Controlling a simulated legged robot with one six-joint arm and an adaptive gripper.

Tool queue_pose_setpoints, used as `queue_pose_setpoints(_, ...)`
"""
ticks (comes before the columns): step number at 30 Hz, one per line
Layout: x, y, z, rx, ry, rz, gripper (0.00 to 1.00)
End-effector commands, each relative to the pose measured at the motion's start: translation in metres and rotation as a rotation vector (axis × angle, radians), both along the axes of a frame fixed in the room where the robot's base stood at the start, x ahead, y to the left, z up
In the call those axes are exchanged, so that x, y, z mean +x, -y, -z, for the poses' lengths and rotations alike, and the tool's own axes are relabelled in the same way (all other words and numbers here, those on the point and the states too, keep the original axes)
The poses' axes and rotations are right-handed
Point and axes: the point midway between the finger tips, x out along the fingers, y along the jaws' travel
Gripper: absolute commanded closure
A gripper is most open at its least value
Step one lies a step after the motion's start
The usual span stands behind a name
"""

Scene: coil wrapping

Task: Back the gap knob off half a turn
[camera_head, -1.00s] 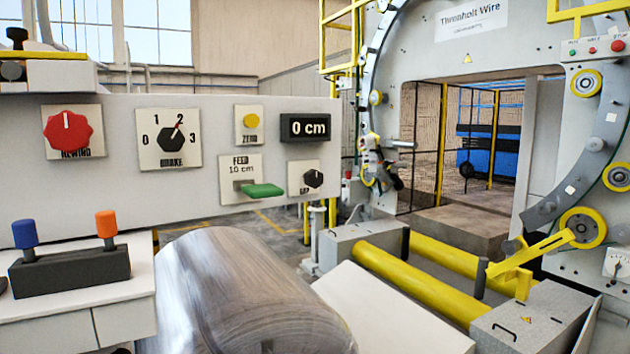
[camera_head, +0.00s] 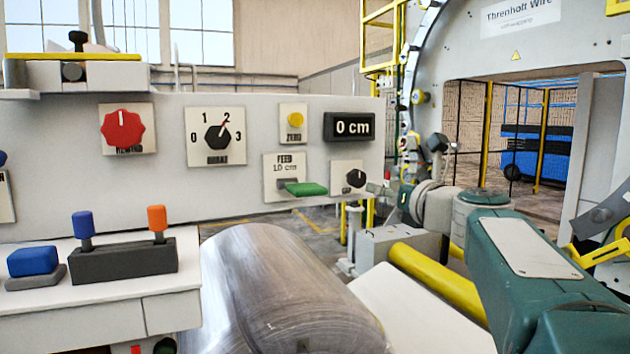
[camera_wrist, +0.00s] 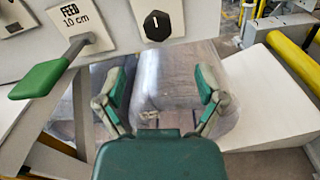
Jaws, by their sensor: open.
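The gap knob (camera_head: 355,178) is a small black knob with a white pointer mark on a light plate at the right end of the grey panel. It also shows in the wrist view (camera_wrist: 157,25), where its mark stands about upright. My gripper (camera_head: 378,187) is just right of the knob in the head view and looks close to it. In the wrist view my gripper (camera_wrist: 160,88) has its two green fingers spread apart with nothing between them. The knob lies above and beyond the fingertips there, apart from them. The knob's label is too small to read now.
The green feed lever (camera_head: 306,189) sticks out left of the knob; it is large in the wrist view (camera_wrist: 40,80). A display (camera_head: 349,127) reads 0 cm. A shiny wrapped roll (camera_head: 275,290) lies below the panel. A yellow roller (camera_head: 437,280) is to the right.

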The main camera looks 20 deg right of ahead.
Motion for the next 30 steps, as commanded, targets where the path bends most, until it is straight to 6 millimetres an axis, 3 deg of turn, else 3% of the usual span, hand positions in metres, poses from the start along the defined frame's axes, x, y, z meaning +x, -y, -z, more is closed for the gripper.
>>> queue_pose_setpoints(18,0.096,-0.007,0.001,-0.002,-0.002,-0.003,0.12)
queue_pose_setpoints(30,0.106,-0.008,0.001,-0.003,-0.001,-0.002,0.12)
